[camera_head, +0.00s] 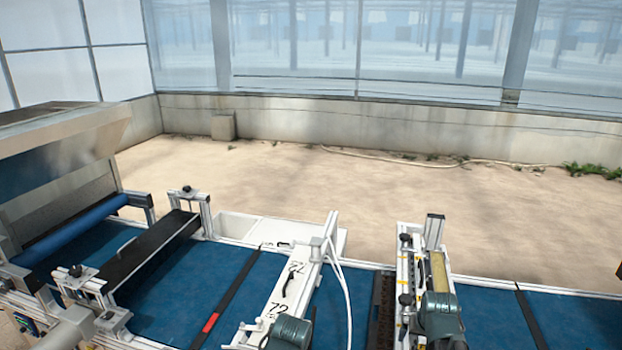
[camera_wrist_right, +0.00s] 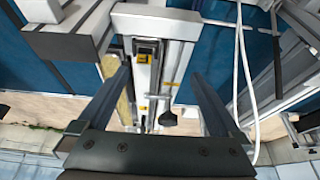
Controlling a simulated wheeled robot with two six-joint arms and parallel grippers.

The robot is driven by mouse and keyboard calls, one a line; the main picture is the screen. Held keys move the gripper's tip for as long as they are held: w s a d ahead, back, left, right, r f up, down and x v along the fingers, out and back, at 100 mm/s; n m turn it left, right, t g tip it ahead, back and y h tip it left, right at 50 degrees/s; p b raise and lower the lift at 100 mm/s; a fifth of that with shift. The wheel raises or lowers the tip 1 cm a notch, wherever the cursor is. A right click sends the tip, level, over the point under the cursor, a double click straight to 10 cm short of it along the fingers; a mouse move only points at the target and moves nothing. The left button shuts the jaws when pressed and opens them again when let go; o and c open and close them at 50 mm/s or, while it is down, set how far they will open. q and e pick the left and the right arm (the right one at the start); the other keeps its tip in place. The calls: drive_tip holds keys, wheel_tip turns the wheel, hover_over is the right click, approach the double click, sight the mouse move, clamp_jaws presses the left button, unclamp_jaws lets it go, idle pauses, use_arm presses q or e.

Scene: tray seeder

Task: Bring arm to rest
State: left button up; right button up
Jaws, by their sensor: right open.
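My right gripper (camera_wrist_right: 160,100) shows in the right wrist view with its two dark fingers spread apart. Nothing is held between them. Beyond the fingers is the white cross unit of the seeder with a black knob (camera_wrist_right: 168,118); I cannot tell how far away it is. In the head view only a small dark piece at the right edge may belong to my right arm. My left gripper is in neither view.
The seeder's blue belt (camera_head: 190,290) runs across the front. White crossbars (camera_head: 286,290), a black crossbar (camera_head: 150,250) and a metal hopper (camera_head: 60,160) stand over it. A white cable (camera_head: 345,285) hangs by one crossbar. Sandy floor behind is open.

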drive_tip(key=a, duration=0.3)
drive_tip(key=shift+s+f+n, duration=0.15)
drive_tip(key=shift+f+n, duration=0.2)
drive_tip(key=shift+n, duration=0.05)
drive_tip(key=s+a+f+n+g, duration=0.1)
drive_tip(key=s+a+n+g, duration=0.15)
drive_tip(key=s+a, duration=0.5)
drive_tip(key=s+a+n+g, duration=0.25)
drive_tip(key=s+a, duration=0.25)
drive_tip(key=a, duration=0.6)
use_arm(q)
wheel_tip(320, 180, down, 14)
drive_tip(key=b, duration=1.4)
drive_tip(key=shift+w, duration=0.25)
use_arm(e)
wheel_tip(320, 180, down, 14)
drive_tip(key=shift+s+a+n+t, duration=0.3)
drive_tip(key=shift+s+n, duration=0.1)
drive_tip(key=shift+s, duration=0.05)
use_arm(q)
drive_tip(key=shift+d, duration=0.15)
